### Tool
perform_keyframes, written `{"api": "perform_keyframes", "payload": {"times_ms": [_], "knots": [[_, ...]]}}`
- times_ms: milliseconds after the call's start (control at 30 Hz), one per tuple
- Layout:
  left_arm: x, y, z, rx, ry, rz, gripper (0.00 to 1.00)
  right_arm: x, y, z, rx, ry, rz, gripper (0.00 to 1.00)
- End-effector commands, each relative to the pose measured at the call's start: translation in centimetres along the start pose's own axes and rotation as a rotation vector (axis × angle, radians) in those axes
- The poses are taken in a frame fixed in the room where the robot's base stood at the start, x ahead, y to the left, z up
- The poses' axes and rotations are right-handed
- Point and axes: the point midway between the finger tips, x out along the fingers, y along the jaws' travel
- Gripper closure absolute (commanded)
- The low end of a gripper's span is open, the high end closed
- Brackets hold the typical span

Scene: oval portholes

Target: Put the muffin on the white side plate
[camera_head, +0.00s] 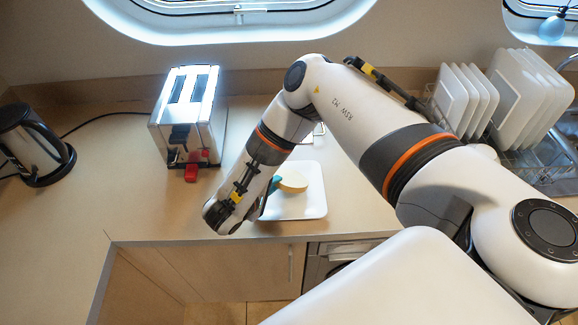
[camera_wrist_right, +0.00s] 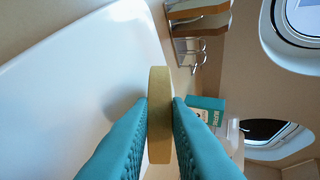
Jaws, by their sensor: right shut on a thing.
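The muffin (camera_head: 293,181) is a flat, round, pale yellow disc. My right gripper (camera_wrist_right: 160,118) is shut on it, with one teal finger on each flat face, and it stands edge-on in the right wrist view (camera_wrist_right: 160,90). The white side plate (camera_head: 305,206) lies on the counter, partly hidden behind my right arm in the head view. The muffin shows over the plate there; I cannot tell whether it touches. The plate also fills the left of the wrist view (camera_wrist_right: 75,85). My left gripper is not in view.
A chrome toaster (camera_head: 190,115) with a red lever stands left of my right arm. A kettle (camera_head: 32,145) is at the far left. A dish rack (camera_head: 535,165) with several white plates stands at right. Counter between kettle and toaster is clear except for a cord. A teal box (camera_wrist_right: 206,104) shows in the wrist view.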

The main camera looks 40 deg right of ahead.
Motion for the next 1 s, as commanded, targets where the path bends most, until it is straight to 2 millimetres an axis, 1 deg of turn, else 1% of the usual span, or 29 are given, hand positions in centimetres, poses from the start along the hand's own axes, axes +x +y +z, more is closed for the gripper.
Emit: {"api": "perform_keyframes", "payload": {"times_ms": [33, 300, 333, 400, 633, 733, 1000], "knots": [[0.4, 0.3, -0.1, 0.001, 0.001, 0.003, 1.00, 0.2, 0.3, 0.0, 0.001, 0.000, -0.001, 1.00], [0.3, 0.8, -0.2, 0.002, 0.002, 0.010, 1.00, 0.2, 0.2, 0.0, 0.001, 0.000, 0.000, 1.00], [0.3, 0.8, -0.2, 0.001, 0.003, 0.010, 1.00, 0.2, 0.3, 0.0, 0.000, 0.000, 0.000, 0.82], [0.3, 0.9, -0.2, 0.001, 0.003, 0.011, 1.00, 0.2, 0.3, 0.0, 0.000, 0.000, 0.000, 0.70], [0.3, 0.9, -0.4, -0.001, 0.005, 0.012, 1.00, 0.1, 0.3, 0.0, 0.000, 0.000, 0.000, 0.70], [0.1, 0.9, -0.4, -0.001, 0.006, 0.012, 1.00, -0.3, 0.2, 0.0, 0.000, -0.001, 0.001, 0.70], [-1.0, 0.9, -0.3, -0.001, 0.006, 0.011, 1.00, -3.5, 0.2, 0.1, -0.001, -0.003, 0.002, 0.70]]}}
